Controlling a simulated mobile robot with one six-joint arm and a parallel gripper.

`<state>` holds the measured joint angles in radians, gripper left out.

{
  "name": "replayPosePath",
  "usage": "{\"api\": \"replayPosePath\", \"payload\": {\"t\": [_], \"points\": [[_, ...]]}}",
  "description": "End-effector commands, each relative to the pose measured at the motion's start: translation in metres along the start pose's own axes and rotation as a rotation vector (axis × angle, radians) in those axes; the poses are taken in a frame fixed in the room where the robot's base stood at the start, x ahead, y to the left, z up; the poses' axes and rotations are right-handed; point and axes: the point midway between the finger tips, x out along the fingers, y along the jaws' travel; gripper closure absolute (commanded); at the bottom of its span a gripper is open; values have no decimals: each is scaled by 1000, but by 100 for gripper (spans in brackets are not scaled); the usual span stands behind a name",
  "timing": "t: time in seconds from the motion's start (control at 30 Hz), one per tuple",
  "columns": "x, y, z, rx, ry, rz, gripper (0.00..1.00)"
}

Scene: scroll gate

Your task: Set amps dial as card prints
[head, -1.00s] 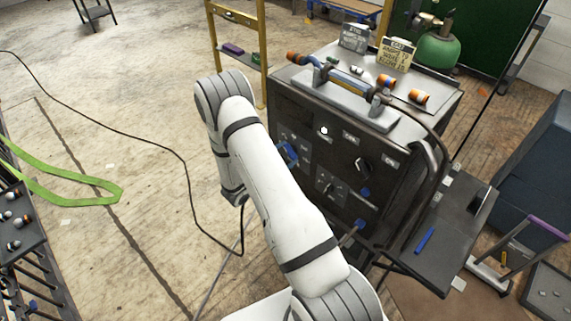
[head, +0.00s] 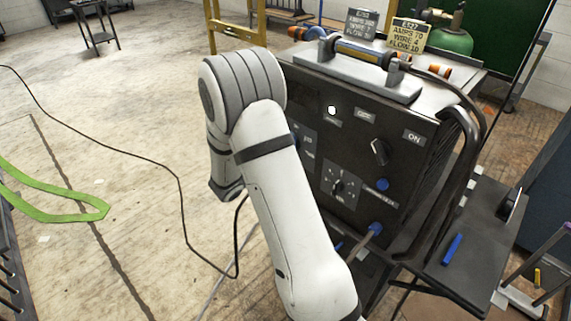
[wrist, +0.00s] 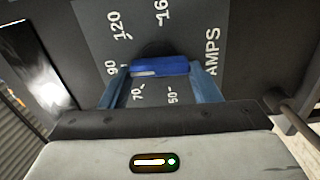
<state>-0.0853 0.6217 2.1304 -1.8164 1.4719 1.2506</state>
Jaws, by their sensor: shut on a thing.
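The welder's amps dial shows in the wrist view as a blue bar knob (wrist: 160,67) on a grey scale plate (wrist: 185,38) marked 50, 70, 90, 120 and 160. My gripper (wrist: 161,78) has one finger at each end of the knob and is shut on it. Which number the knob points at is not clear. In the head view my arm hides the gripper and most of this dial. A yellow card (head: 408,36) on top of the welder appears to read AMPS 70, WIRE 4, FLOW 10. A grey card (head: 360,24) stands left of it, its print too small to read surely.
The welder's front (head: 350,145) also carries a black knob (head: 379,152), a lower dial (head: 340,187) and a blue button (head: 382,184). A thick cable loops down its right side. A side shelf (head: 475,240) holds a blue marker (head: 452,249).

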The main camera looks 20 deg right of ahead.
Motion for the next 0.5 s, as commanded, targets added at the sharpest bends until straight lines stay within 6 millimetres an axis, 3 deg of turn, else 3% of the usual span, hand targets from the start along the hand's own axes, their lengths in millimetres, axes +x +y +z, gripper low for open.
{"api": "replayPosePath", "payload": {"t": [0.03,0.5], "points": [[0,-10,1,47,0,0,66],[0,-9,2,455,0,0,66]]}}
